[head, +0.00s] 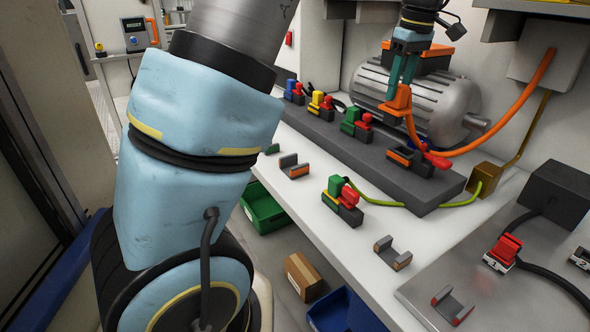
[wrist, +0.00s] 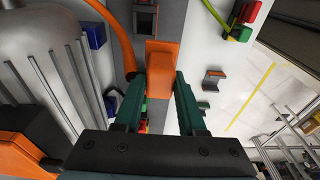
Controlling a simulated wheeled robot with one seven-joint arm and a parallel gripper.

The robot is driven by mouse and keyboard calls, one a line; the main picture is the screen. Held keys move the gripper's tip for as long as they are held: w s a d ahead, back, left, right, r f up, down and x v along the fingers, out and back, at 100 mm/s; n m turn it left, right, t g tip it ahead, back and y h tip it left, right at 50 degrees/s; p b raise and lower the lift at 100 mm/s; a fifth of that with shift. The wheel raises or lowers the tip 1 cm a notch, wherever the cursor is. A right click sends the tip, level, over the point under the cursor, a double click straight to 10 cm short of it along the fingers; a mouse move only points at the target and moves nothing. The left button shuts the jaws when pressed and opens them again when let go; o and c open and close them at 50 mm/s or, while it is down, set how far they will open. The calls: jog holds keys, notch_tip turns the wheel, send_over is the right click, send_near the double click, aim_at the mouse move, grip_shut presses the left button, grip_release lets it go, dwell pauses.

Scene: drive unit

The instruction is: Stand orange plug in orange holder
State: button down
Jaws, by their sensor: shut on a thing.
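My gripper (head: 402,72) is shut on the orange plug (head: 398,101), which hangs below the fingers above the dark grey strip. In the wrist view the plug (wrist: 160,62) sits between the green fingers (wrist: 155,92). Its orange cable (head: 470,148) runs right and up to a grey wall box. A small U-shaped holder with an orange-toned face (head: 295,168) stands empty on the white bench. A similar orange-edged holder (head: 393,252) stands nearer the front. I cannot tell which is the orange holder. The orange-marked socket (head: 404,158) with a red lever is below the plug, apart from it.
Blue, yellow and green plugs (head: 355,122) stand in the strip (head: 425,185). A green plug with red lever (head: 343,200) stands on the bench. A motor (head: 425,95) is behind my gripper. A red-edged holder (head: 453,305) is at front right.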

jog(key=w+a+b, duration=0.1)
jog(key=w+a, duration=0.2)
jog(key=a, duration=2)
jog(key=shift+f+b, duration=0.1)
jog(key=shift+b, duration=0.25)
notch_tip(320, 180, down, 7)
jog(key=b, duration=0.4)
jog(key=shift+f, duration=0.15)
dwell(0.4)
jog(key=shift+d+p, duration=0.1)
jog(key=shift+p, duration=0.2)
jog(key=shift+f, duration=0.1)
dwell(0.3)
notch_tip(320, 180, down, 3)
jog(key=shift+w+r+b, duration=0.1)
jog(key=shift+r+b, duration=0.1)
jog(key=shift+b, duration=0.7)
